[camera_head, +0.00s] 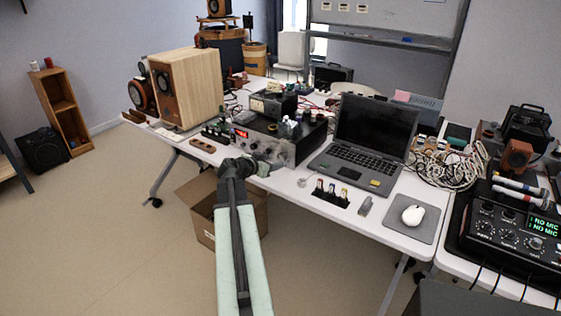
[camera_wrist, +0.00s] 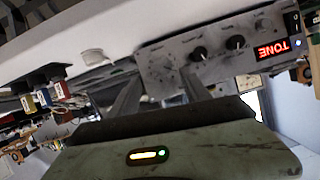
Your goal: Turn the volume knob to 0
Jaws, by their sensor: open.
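A grey amplifier (camera_head: 300,150) stands on the white table near its front edge, and its front panel (camera_wrist: 215,60) shows upside down in the wrist view. A larger grey round shape, perhaps a knob, lies between my fingertips, blurred against the panel. I cannot read which is the volume knob. My gripper (camera_head: 242,166) is open in front of the panel, also in the wrist view (camera_wrist: 160,76); contact cannot be told.
A laptop (camera_head: 372,140) stands right of the amplifier, with a white mouse (camera_head: 413,215) on a grey pad beyond it. A wooden speaker (camera_head: 188,88) stands left. An open cardboard box (camera_head: 200,208) sits on the floor below the table edge.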

